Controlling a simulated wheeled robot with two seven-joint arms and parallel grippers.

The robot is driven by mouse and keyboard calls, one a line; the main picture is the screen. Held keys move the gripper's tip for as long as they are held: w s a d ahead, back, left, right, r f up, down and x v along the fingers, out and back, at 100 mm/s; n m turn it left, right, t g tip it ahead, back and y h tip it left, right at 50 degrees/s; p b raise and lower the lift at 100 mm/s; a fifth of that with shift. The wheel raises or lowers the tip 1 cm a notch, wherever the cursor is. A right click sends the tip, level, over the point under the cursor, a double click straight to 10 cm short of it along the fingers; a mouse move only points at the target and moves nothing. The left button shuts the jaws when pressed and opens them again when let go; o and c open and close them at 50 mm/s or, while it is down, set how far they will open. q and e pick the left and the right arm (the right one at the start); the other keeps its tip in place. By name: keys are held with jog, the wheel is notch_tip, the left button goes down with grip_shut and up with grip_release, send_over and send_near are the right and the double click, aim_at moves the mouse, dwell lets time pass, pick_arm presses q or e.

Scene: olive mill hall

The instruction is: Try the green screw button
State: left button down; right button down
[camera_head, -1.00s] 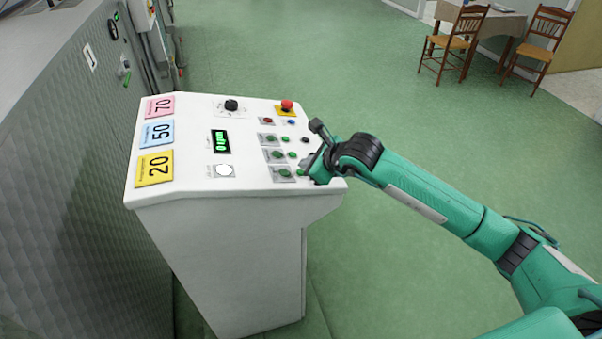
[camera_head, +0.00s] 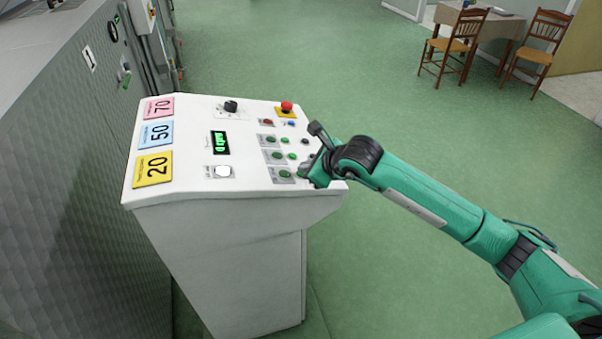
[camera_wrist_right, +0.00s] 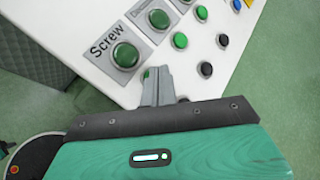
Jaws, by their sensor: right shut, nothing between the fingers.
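The plate labelled "Screw" carries a large round green button (camera_wrist_right: 125,54) in the right wrist view. In the head view this button (camera_head: 285,174) is on the lowest row of the white panel. My right gripper (camera_wrist_right: 158,76) is shut and empty, just beside that plate. In the head view my right gripper (camera_head: 304,171) is at the panel's lower right. A small green spot (camera_wrist_right: 146,74) shows at the left edge of the fingertips, partly hidden by them. Whether the fingertips touch the panel I cannot tell. My left gripper is not in view.
Other green buttons (camera_wrist_right: 159,19) and black buttons (camera_wrist_right: 205,69) are close to the gripper. A red emergency button (camera_head: 287,106) and a black knob (camera_head: 231,106) are higher on the panel. A grey machine wall (camera_head: 80,180) stands left. Open green floor lies right.

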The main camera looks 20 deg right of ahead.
jog(key=shift+a+f, duration=0.1)
jog(key=shift+f, duration=0.1)
dwell(0.3)
jog(key=shift+r, duration=0.1)
jog(key=shift+d+r, duration=0.25)
jog(key=shift+r, duration=0.45)
jog(key=r, duration=0.2)
jog(key=d+r, duration=0.1)
jog(key=r, duration=0.1)
jog(key=shift+d+r+p, duration=0.2)
jog(key=shift+r+p, duration=0.2)
dwell(0.7)
